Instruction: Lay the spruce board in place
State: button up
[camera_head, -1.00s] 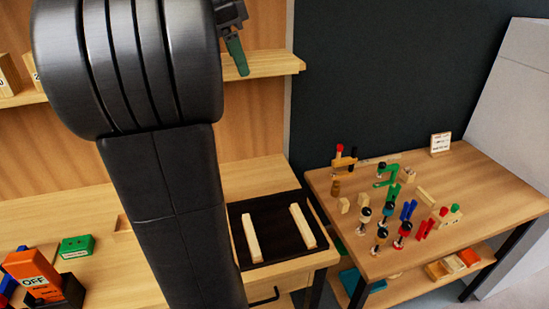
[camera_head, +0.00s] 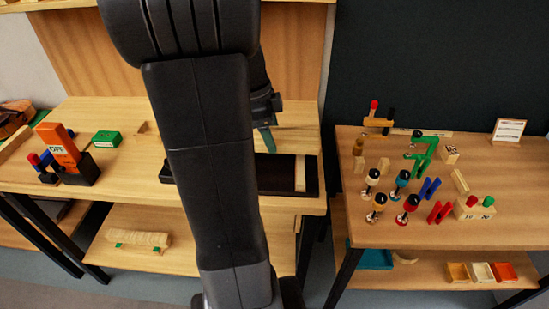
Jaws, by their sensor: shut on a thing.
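My gripper (camera_head: 268,133), with green fingertips, is at the right side of my arm, above the back of the dark tray (camera_head: 278,178). It is shut. A pale wooden surface with a thin dark far edge shows right beside the fingertips and looks like the spruce board (camera_head: 296,140); it is hard to tell from the bench top, and my arm hides its left part. The tray lies on the bench, and one pale strip (camera_head: 300,172) shows on its right side. The tray's middle is hidden behind my arm.
An orange block marked OFF (camera_head: 62,145) and a green box (camera_head: 106,139) stand on the bench at left. A side table (camera_head: 390,232) at right holds several small coloured tools and a white card (camera_head: 508,130). A gap separates bench and table.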

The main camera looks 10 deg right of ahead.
notch_tip(320, 180, down, 7)
jog(key=shift+r, duration=0.1)
dwell(0.4)
jog(key=shift+f+b, duration=0.25)
jog(key=shift+b, duration=0.05)
jog(key=o, duration=1.1)
jog(key=shift+r, duration=0.1)
jog(key=p+v, duration=0.1)
jog(key=v, duration=1.1)
jog(key=shift+a+r, duration=0.1)
jog(key=shift+r, duration=0.05)
